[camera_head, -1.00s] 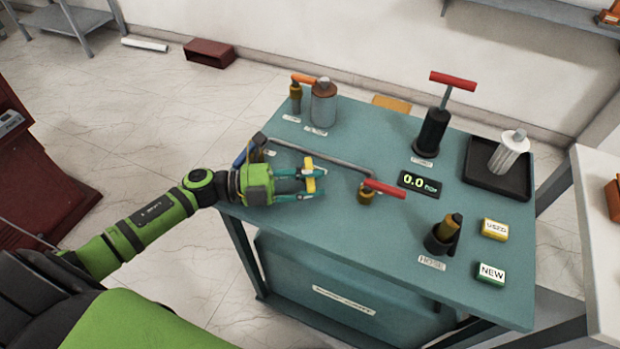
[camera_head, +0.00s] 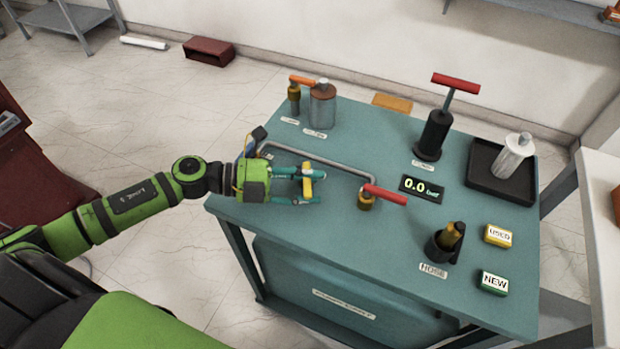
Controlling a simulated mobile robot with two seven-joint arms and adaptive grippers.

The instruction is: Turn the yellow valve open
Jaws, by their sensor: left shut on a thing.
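The yellow valve handle (camera_head: 307,187) is over the left front part of the teal table. My left gripper (camera_head: 314,187) comes in from the left and is shut on this yellow handle, with one teal finger on its far side and one on its near side. The gripper hides most of what lies under the handle, so I cannot see the valve body clearly. My right gripper is not in view.
A grey pipe (camera_head: 320,159) runs behind the gripper to a brass valve with a red handle (camera_head: 385,194). A black pump (camera_head: 434,134), a pressure display (camera_head: 422,187) reading 0.0 bar and a hose holder (camera_head: 441,245) stand farther right on the teal table (camera_head: 330,235).

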